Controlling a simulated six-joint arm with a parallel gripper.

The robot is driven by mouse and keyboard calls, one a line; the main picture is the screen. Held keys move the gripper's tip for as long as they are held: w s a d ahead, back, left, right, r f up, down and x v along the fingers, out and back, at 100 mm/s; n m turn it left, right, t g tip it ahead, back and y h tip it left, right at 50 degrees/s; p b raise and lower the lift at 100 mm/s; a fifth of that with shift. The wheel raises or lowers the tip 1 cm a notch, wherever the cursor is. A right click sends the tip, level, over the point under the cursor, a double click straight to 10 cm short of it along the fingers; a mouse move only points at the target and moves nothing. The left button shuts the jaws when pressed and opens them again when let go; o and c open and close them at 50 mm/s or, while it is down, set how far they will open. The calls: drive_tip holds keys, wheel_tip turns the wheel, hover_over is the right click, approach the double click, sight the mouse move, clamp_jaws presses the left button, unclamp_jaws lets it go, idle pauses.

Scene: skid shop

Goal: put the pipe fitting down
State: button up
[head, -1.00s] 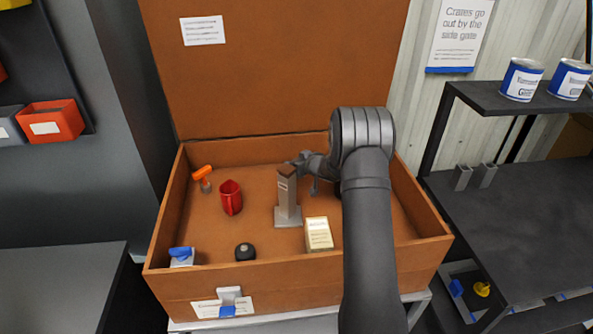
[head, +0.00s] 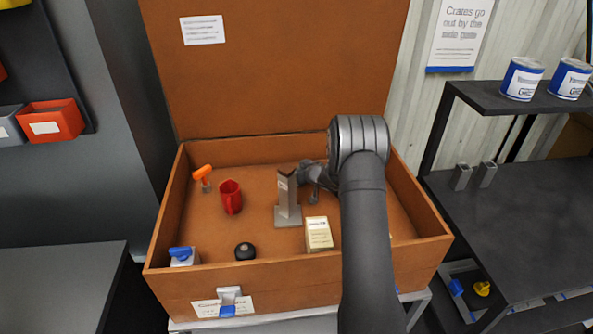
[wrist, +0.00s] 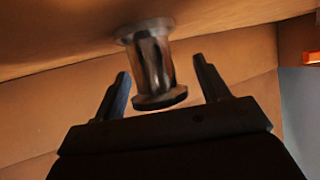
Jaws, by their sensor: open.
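The pipe fitting (wrist: 153,64) is a shiny metal spool with a flange at each end. In the wrist view its far flange appears to rest against the brown crate surface. My gripper (wrist: 161,67) is open, with one finger on each side of the fitting and a visible gap to each. In the head view my gripper (head: 318,178) is low inside the open brown crate (head: 205,282), just right of a grey V-topped stand (head: 287,200). I cannot make out the fitting there; my arm covers that part of the crate.
The crate walls surround my gripper. A dark shelf (head: 510,210) stands at the right.

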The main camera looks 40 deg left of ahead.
drive_tip(key=shift+r, duration=0.15)
drive_tip(key=v, duration=1.2)
drive_tip(key=x, duration=1.2)
drive_tip(key=shift+a, duration=0.1)
drive_tip(key=shift+r, duration=1.15)
